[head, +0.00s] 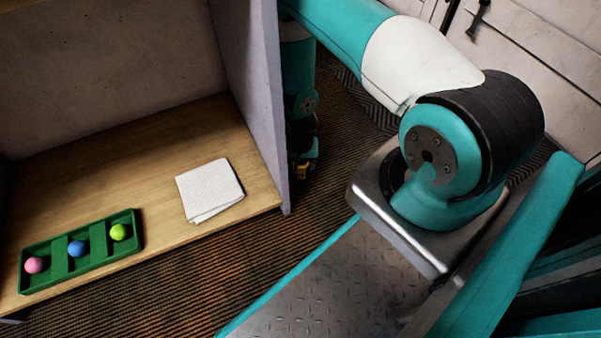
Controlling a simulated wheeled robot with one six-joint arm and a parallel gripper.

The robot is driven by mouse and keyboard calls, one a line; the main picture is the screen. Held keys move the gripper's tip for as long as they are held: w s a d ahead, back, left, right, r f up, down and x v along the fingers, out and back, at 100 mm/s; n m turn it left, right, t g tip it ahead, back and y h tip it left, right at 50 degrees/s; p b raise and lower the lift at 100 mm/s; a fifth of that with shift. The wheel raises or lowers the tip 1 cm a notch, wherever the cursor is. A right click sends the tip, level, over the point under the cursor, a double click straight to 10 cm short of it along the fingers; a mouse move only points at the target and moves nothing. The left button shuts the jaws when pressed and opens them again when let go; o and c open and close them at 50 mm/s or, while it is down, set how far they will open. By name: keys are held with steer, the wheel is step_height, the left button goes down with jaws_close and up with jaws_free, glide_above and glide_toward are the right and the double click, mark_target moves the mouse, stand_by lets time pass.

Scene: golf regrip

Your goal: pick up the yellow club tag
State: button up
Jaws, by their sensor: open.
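My gripper (303,166) hangs low over the ribbed floor, just right of the cabinet's side panel, partly hidden by that panel. Its jaws are open, though small and dark in the picture. I cannot tell whether this is the yellow club tag or part of the gripper, or whether anything lies between the jaws. No other yellow tag is clear in view.
The side panel (256,95) stands close left of my gripper. On the wooden shelf (150,150) lie a folded white towel (209,188) and a green tray (136,247) with pink, blue and yellow-green balls. Ribbed floor (262,250) is clear in front.

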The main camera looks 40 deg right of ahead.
mark_target(301, 171)
steer(key=f+b, duration=0.4)
steer(key=f, duration=0.1)
steer(key=shift+s+a, duration=0.15)
steer(key=shift+s, duration=0.05)
steer(key=shift+r, duration=0.1)
steer(key=c, duration=0.9)
steer(key=shift+r, duration=0.1)
